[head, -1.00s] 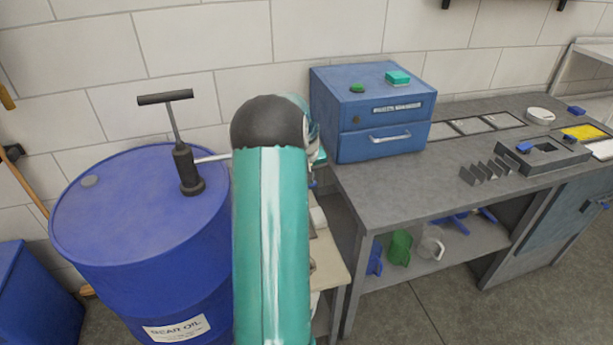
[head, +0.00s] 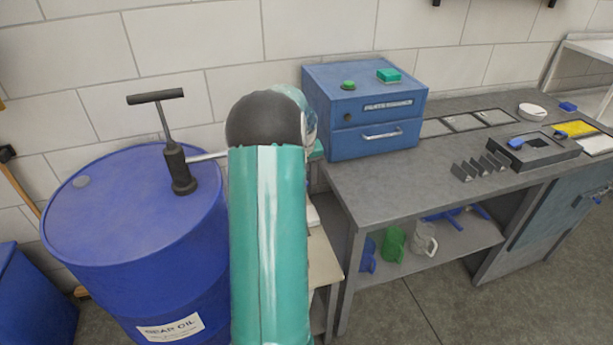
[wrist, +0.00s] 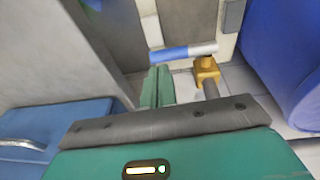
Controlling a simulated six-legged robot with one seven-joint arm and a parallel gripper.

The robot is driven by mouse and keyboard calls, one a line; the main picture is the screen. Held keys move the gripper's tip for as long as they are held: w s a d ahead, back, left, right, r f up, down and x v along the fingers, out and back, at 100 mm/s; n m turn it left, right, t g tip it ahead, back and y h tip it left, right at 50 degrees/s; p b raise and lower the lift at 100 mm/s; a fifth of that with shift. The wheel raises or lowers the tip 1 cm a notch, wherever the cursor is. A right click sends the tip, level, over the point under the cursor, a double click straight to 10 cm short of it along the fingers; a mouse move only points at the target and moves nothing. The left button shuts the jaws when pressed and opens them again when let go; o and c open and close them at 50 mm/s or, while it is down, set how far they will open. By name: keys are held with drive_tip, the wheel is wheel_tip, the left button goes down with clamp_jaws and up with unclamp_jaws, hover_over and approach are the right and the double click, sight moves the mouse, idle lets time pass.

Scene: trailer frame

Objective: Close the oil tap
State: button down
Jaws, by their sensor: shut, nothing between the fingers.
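The oil tap shows in the wrist view as a brass body (wrist: 207,71) on a grey pipe. Its lever handle (wrist: 180,53) is blue with a pale end and lies crosswise above the brass body. My gripper (wrist: 159,70) has green fingers pressed together with nothing between them. The fingertips are just below the blue part of the handle and left of the brass body. I cannot tell whether they touch the handle. In the head view my arm hides the gripper and the tap.
The blue gear oil drum (head: 100,220) with a hand pump (head: 177,165) stands left of my arm; its side is at the wrist view's right. A blue cabinet (head: 375,105) sits on the grey workbench (head: 370,180) at right. Mugs stand on the shelf below.

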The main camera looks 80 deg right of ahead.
drive_tip(key=v, duration=1)
drive_tip(key=shift+s+r, duration=0.35)
drive_tip(key=shift+r, duration=0.05)
drive_tip(key=shift+w+d, duration=0.1)
drive_tip(key=w+a+r+n+t, duration=0.1)
drive_tip(key=w+a+r+n, duration=0.15)
drive_tip(key=w+a, duration=0.6)
drive_tip(key=w+a+r+n+t, duration=0.1)
drive_tip(key=w+a+r, duration=0.4)
drive_tip(key=a, duration=0.6)
drive_tip(key=w+a+r+n+t, duration=0.1)
drive_tip(key=w+a+r+n, duration=0.15)
drive_tip(key=w+a, duration=0.65)
drive_tip(key=a+r+n+t+y, duration=0.1)
drive_tip(key=a+n, duration=0.1)
drive_tip(key=a, duration=1.5)
drive_tip(key=s+a+f+n, duration=0.1)
drive_tip(key=s+a, duration=0.3)
drive_tip(key=a, duration=0.4)
drive_tip(key=s+a+f+n+t+y, duration=0.1)
drive_tip(key=s+a, duration=0.3)
drive_tip(key=a, duration=0.4)
drive_tip(key=shift+f+n, duration=0.35)
drive_tip(key=shift+n, duration=0.55)
